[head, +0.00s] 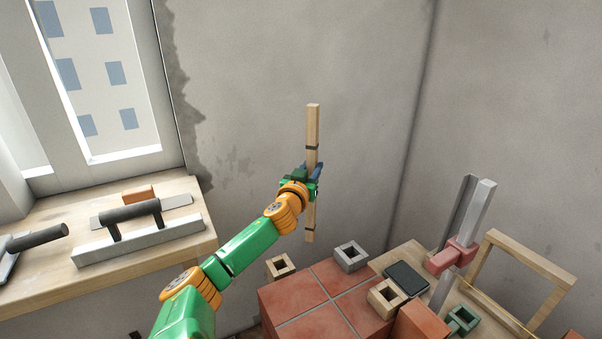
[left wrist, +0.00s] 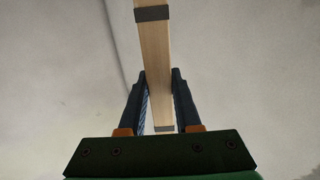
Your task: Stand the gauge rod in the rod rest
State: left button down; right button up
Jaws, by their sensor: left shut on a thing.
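The gauge rod (head: 312,125) is a pale square wooden stick with dark bands. My left gripper (head: 312,178) is shut on it near its middle and holds it nearly upright in the air. In the left wrist view the rod (left wrist: 155,60) runs between both fingers of the left gripper (left wrist: 159,85). Its lower end shows above the tiled block. Several hollow square sockets stand below: wooden (head: 280,267), grey (head: 351,257), wooden (head: 386,298) and green (head: 463,319). I cannot tell which is the rod rest. My right gripper is not in view.
A red-tiled block (head: 322,325) stands below the rod. To its right are a board with a dark flat pad (head: 407,278), metal bars in a red holder (head: 452,256) and a wooden frame (head: 535,260).

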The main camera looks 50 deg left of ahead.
pick_arm(q)
jog(key=s+r+n+g+y+b, duration=0.2)
jog(key=s+n+g+y+b, duration=0.1)
jog(key=s+n+g+y, duration=0.4)
jog(key=s+n+g, duration=0.2)
jog(key=s+g, duration=0.2)
jog(key=g, duration=0.1)
jog(key=shift+a+r, duration=0.2)
jog(key=shift+r, duration=0.1)
jog(key=shift+w, duration=0.1)
notch_tip(320, 180, down, 5)
jog(key=b, duration=0.5)
jog(key=shift+f, duration=0.15)
jog(key=shift+d+f+b, duration=0.1)
jog(key=shift+f+b, duration=0.2)
jog(key=shift+b, duration=0.35)
